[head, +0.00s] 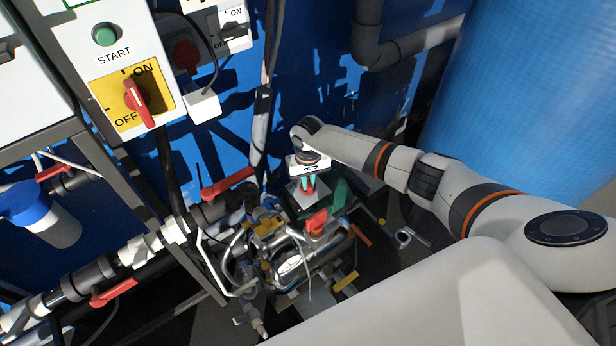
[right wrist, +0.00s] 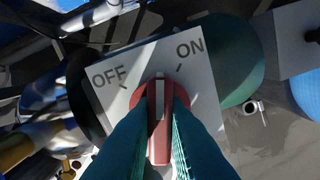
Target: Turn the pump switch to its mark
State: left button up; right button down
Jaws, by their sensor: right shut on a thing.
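The pump switch is a white plate (right wrist: 205,85) with OFF and ON printed on it and a red knob (right wrist: 158,95) with a pale stripe. In the right wrist view the stripe points up, between the OFF mark and the ON mark. My right gripper (right wrist: 160,112) is shut on the red knob, one teal finger along each side. In the head view my right gripper (head: 308,182) reaches down to the switch plate (head: 297,196) on top of the pump, and the knob is partly covered by the fingers. My left gripper is not in view.
Pipes, red valve handles (head: 228,184) and a gauge (head: 290,264) crowd around the pump. A yellow panel with a red ON/OFF switch (head: 133,100) and a green START button (head: 105,34) stands at upper left. A large blue tank (head: 520,90) stands at right.

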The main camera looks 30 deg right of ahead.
aim_at(308, 181)
jog(key=n+p, duration=0.1)
jog(key=n, duration=0.1)
jog(key=shift+r+n, duration=0.1)
jog(key=shift+n, duration=0.3)
jog(key=n, duration=0.3)
jog(key=shift+n+p, duration=0.3)
jog(key=n, duration=0.6)
jog(key=shift+n, duration=0.3)
jog(key=c, duration=1.4)
grip_release()
jog(key=shift+c, duration=0.2)
notch_tip(308, 181, up, 12)
